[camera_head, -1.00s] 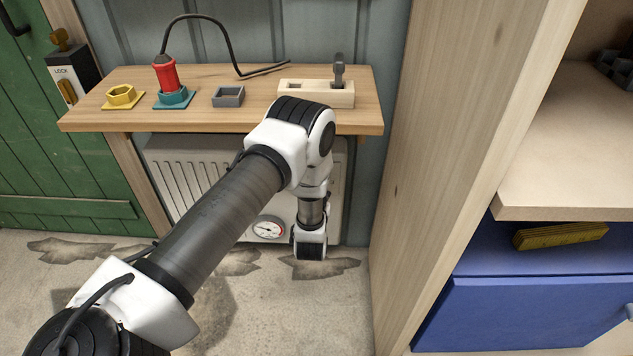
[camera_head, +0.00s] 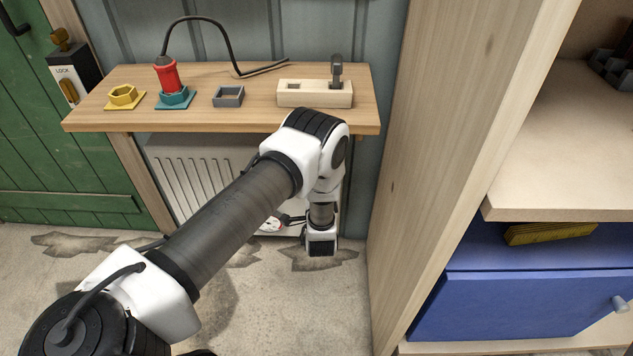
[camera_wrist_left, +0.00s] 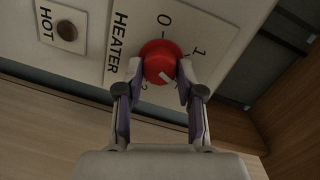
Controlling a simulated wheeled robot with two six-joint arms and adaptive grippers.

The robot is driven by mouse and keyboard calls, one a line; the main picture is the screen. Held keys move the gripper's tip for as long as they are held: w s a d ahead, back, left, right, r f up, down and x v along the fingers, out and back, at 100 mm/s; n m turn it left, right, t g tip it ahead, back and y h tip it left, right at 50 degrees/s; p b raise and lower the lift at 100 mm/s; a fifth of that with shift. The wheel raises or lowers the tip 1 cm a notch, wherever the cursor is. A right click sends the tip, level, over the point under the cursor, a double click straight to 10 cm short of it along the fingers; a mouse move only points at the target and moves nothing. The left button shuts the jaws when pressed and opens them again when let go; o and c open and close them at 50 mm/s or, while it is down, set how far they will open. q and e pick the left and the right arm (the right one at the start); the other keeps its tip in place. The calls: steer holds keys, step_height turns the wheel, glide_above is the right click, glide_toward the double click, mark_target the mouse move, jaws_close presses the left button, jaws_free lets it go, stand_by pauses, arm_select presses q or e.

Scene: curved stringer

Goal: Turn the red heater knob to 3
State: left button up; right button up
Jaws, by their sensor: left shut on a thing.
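The red heater knob (camera_wrist_left: 160,62) sits on a pale panel marked HEATER in the left wrist view. The numerals 0 and 1 show above and to the right of it. Another numeral below it is partly hidden, and I cannot read it surely. The knob's white mark lies toward the lower right, where a finger hides the dial. My left gripper (camera_wrist_left: 156,76) is shut on the knob, with one finger on each side. In the head view the left gripper (camera_head: 291,219) shows only partly, low in front of the heater (camera_head: 190,180), and the knob is hidden.
A wooden shelf (camera_head: 220,117) with a red-handled tool (camera_head: 167,75) and a wooden block (camera_head: 300,94) juts out above the heater. A wooden post (camera_head: 410,180) stands close on the right.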

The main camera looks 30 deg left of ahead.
arm_select(q)
steer(key=shift+f+m+t+y+b, duration=0.15)
steer(key=shift+m+y+b, duration=0.1)
steer(key=shift+m, duration=2.3)
steer(key=shift+f+m+t+y+b, duration=0.1)
steer(key=shift+m+y+b, duration=0.15)
steer(key=shift+m, duration=2.35)
steer(key=shift+f+m+t+y+b, duration=0.1)
steer(key=shift+m+t+y+b, duration=0.15)
steer(key=shift+m, duration=2.3)
steer(key=shift+r, duration=0.1)
steer(key=o, duration=1.2)
steer(key=shift+c, duration=0.2)
